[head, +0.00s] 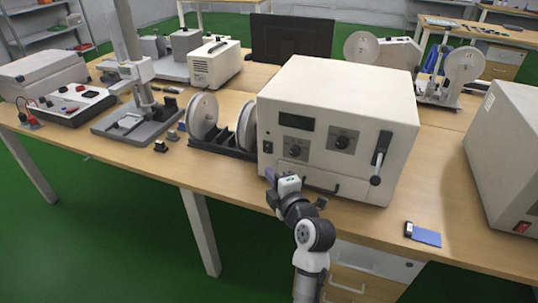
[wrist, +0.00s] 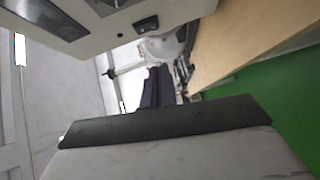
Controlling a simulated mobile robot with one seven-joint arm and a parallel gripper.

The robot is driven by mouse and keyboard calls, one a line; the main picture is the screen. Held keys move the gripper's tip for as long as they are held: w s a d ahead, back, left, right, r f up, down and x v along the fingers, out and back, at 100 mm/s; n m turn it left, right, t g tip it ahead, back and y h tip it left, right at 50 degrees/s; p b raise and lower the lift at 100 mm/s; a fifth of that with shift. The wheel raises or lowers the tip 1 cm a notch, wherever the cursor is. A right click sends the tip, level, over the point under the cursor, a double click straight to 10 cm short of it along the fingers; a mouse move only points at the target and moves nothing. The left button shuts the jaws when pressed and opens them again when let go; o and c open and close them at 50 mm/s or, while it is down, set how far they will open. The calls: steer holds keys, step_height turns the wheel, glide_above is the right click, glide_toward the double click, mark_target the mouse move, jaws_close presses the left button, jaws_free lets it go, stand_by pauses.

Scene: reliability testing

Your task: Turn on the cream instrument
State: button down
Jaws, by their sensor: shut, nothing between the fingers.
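The cream instrument (head: 335,95) is a large box on the wooden table, with a dark display, two knobs, a lever at right and a low front handle. A small dark rocker switch (head: 267,147) sits at the left edge of its front panel; a dark switch also shows in the wrist view (wrist: 146,24). My gripper (head: 271,177) is in front of the panel's lower left corner, below the switch. In the wrist view its dark fingers (wrist: 158,88) are together and empty, apart from the switch. Whether the fingertips touch the panel is unclear.
Two reels on a black stand (head: 222,148) stand close left of the instrument. A blue card (head: 426,236) lies near the table's front edge. Another cream box with a red switch (head: 511,160) is at far right. Bare table (head: 440,195) lies between the boxes.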

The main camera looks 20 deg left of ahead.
mark_target(264, 151)
steer(key=shift+w+a+f+p, duration=0.15)
steer(key=shift+w+a+p, duration=0.4)
steer(key=shift+w, duration=0.75)
steer(key=shift+w+a+f+p, duration=0.15)
steer(key=shift+w+a+p, duration=0.4)
steer(key=shift+w, duration=0.7)
steer(key=shift+w+a+f+p, duration=0.15)
steer(key=shift+w+a+p, duration=0.4)
steer(key=shift+w, duration=0.75)
steer(key=shift+f+b, duration=0.15)
steer(key=shift+b, duration=0.35)
steer(key=shift+w+f+b, duration=0.1)
steer(key=shift+f+b, duration=0.05)
steer(key=shift+b, duration=0.45)
steer(key=shift+w+b, duration=0.1)
steer(key=shift+b, duration=0.35)
steer(key=shift+r+p, duration=0.25)
steer(key=shift+p, duration=0.1)
steer(key=shift+a+f, duration=0.1)
